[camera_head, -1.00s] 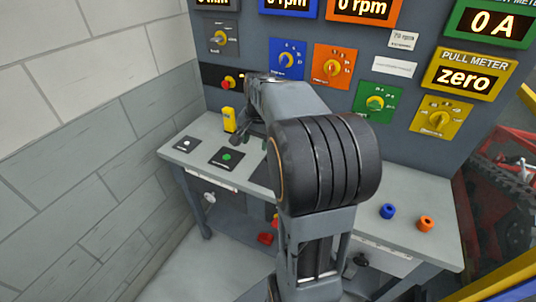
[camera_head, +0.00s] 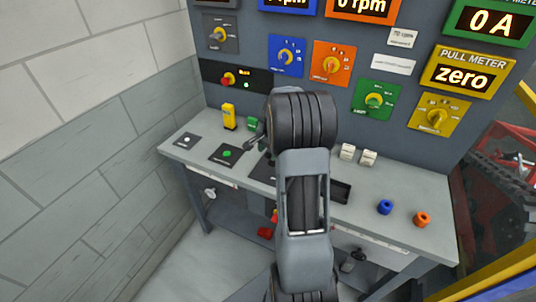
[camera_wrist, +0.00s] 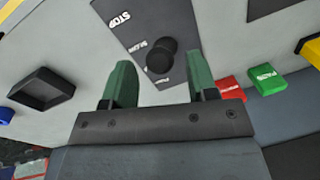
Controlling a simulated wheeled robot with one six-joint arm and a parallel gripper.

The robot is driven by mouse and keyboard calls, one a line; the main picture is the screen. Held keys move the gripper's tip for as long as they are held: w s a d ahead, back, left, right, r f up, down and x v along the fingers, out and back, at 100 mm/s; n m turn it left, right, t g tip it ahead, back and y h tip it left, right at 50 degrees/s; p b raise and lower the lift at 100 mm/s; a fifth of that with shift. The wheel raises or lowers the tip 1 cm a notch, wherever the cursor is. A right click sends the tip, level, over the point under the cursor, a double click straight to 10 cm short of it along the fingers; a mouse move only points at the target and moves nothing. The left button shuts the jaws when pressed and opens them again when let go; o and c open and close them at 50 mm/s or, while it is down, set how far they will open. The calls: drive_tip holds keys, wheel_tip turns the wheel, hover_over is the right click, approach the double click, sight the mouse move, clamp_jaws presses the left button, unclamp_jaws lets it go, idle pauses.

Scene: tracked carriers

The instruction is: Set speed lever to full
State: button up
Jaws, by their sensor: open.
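The speed lever shows in the wrist view as a round black knob (camera_wrist: 160,56) over a dark plate (camera_wrist: 128,30). The plate reads STOP, with further labels partly hidden by the knob. My gripper (camera_wrist: 160,62) is open, with one green finger on each side of the knob. Whether either finger touches it, or how deep they reach, I cannot tell. The lever's setting is also unclear from this angle. In the head view, my arm hides the lever, and only part of a dark plate (camera_head: 262,172) shows on the bench beside my wrist.
Red (camera_wrist: 232,90), green (camera_wrist: 265,78) and yellow (camera_wrist: 312,50) labelled blocks stand close right of my fingers in the wrist view. A black tray (camera_wrist: 42,88) lies left. In the head view, a blue ring (camera_head: 385,207) and an orange ring (camera_head: 422,219) sit on the right bench.

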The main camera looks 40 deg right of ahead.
drive_tip(key=shift+w+f, duration=0.15)
drive_tip(key=shift+f, duration=0.95)
clamp_jaws()
